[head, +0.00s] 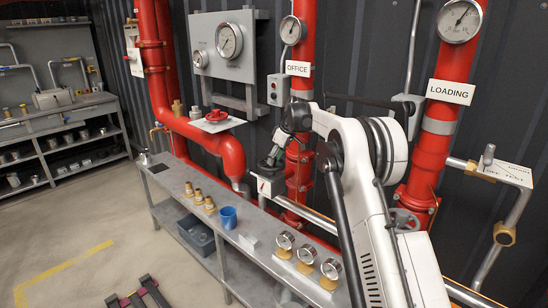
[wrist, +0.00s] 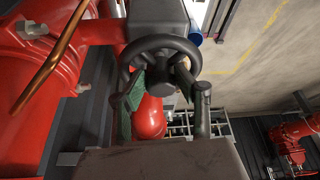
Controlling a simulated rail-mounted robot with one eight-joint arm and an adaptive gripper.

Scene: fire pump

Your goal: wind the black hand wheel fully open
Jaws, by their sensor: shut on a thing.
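The black hand wheel (wrist: 160,41) shows in the upper middle of the wrist view, with a grey block behind it. In the head view my gripper (head: 271,162) is beside the red OFFICE riser (head: 299,165), above a small pale box (head: 267,184). The wheel cannot be told clearly there.
Red pipes stand close around my gripper. The grey bench (head: 185,225) below holds brass fittings (head: 198,196), a blue cup (head: 228,217) and gauges (head: 306,253). A red wheel (head: 216,115) is at the left pipe. Open floor (head: 70,220) lies to the left.

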